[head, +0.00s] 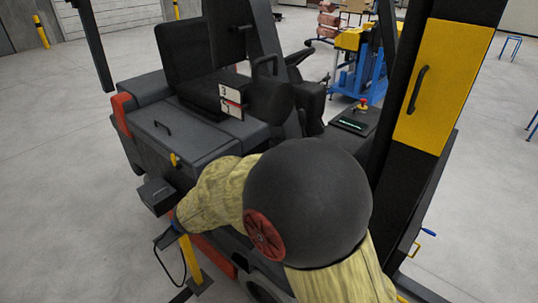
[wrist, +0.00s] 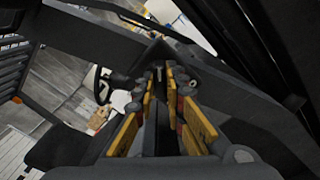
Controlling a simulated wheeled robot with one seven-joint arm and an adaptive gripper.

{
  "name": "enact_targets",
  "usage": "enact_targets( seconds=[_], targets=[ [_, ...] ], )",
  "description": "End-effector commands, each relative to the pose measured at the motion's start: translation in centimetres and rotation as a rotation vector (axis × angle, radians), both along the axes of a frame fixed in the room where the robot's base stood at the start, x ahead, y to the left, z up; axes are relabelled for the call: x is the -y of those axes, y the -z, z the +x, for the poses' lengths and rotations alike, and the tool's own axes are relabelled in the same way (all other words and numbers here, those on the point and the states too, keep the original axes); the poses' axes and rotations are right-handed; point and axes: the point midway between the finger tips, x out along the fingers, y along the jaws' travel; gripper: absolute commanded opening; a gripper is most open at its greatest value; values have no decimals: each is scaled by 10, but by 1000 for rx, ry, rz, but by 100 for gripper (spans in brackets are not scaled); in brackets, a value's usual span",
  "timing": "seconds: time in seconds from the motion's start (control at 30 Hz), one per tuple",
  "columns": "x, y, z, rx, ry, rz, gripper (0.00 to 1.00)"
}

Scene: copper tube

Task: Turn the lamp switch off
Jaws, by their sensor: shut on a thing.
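My gripper (wrist: 163,78) has yellow-and-black fingers that reach up the middle of the wrist view. Their tips are close together on a small pale grey part (wrist: 159,75) at a dark frame. The fingers hide much of this part, and I cannot tell whether it is the lamp switch. No lamp can be made out clearly in either view. In the head view my yellowish-sleeved arm crosses the lower middle, and I cannot make out the fingertips there.
A dark forklift-like vehicle (head: 185,130) fills the middle of the head view. Its seat (head: 183,50) is at upper left and a yellow panel (head: 440,85) at right. A steering wheel (wrist: 103,85) shows in the wrist view. Open concrete floor (head: 60,180) lies at left.

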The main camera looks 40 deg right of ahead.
Motion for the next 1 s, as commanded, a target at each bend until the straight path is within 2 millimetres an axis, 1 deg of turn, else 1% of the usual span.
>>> enact_targets(
  seconds=[0.07,0.4,0.6,0.8,1.0],
  targets=[
    [0,-4,0,-78,1,-5,0],
    [0,-5,0,-397,0,-31,0],
    [0,-4,0,-558,0,-44,0],
    [0,-3,0,-676,-1,-54,0],
    [0,-2,0,-746,-1,-59,0]
  ],
)
